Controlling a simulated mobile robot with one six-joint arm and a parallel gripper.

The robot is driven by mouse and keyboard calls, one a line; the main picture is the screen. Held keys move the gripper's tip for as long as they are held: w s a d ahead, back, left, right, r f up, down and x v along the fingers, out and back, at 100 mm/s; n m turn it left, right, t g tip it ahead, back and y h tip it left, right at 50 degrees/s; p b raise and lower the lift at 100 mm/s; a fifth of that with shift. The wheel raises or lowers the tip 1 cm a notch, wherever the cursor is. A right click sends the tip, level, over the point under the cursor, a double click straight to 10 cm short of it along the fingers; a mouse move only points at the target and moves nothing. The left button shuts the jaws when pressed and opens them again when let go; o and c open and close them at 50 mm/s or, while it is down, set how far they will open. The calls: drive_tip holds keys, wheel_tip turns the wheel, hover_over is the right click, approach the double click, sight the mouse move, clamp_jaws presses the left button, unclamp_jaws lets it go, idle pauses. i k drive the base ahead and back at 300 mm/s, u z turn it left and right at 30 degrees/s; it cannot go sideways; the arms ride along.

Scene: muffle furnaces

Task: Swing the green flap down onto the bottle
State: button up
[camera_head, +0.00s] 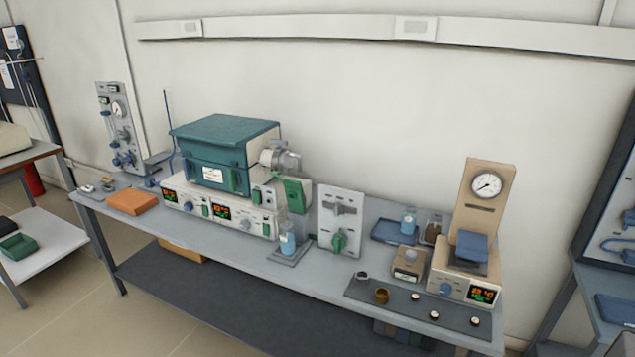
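A green flap (295,195) stands roughly upright beside the right end of the furnace unit. A bottle with blue contents (288,243) stands upright below the flap on a small grey base (290,257) near the bench's front edge. The flap is above the bottle and appears apart from it. The hinge is too small to make out. My gripper is not in view.
A green-topped muffle furnace (215,155) sits on a white control unit left of the bottle. A white panel with a green knob (340,222) stands close on the right. Farther right on the grey bench (325,280) are a blue tray (385,236) and a beige gauge instrument (482,215).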

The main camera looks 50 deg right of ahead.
sight(294, 190)
drive_tip(key=u, duration=0.8)
drive_tip(key=k, duration=0.1)
drive_tip(key=z, duration=2.35)
drive_tip(key=k, duration=0.9)
drive_tip(key=u, duration=0.15)
drive_tip(key=i, duration=0.75)
